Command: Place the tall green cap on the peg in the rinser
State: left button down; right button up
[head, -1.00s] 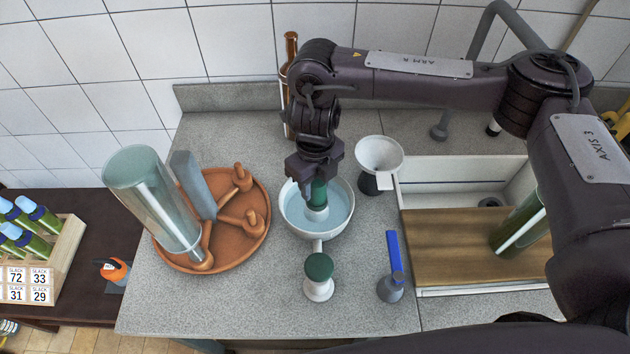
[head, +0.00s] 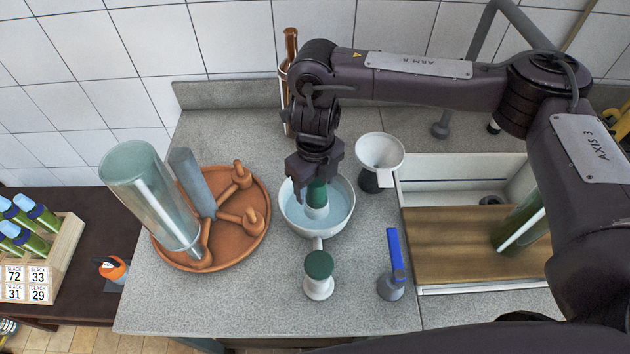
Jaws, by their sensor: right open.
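The tall green cap (head: 316,194) stands upright in the rinser (head: 291,219), a white bowl with pale blue water. A pale, round piece (head: 317,211) shows at the cap's lower end; the peg itself cannot be made out. My right gripper (head: 316,181) points down over the bowl, open, with its fingers around the cap's upper part. The fingers hide the cap's top, and I cannot tell whether they touch it. My left gripper is not in view.
A shorter green-topped white stand (head: 319,280) is in front of the bowl. A terracotta dish (head: 254,240) with pegs and a tall glass cylinder (head: 150,198) stands left. A white funnel (head: 379,153) and blue-handled tool (head: 395,257) are right.

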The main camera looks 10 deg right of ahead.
jog(key=shift+r, duration=3.9)
jog(key=shift+f, duration=0.1)
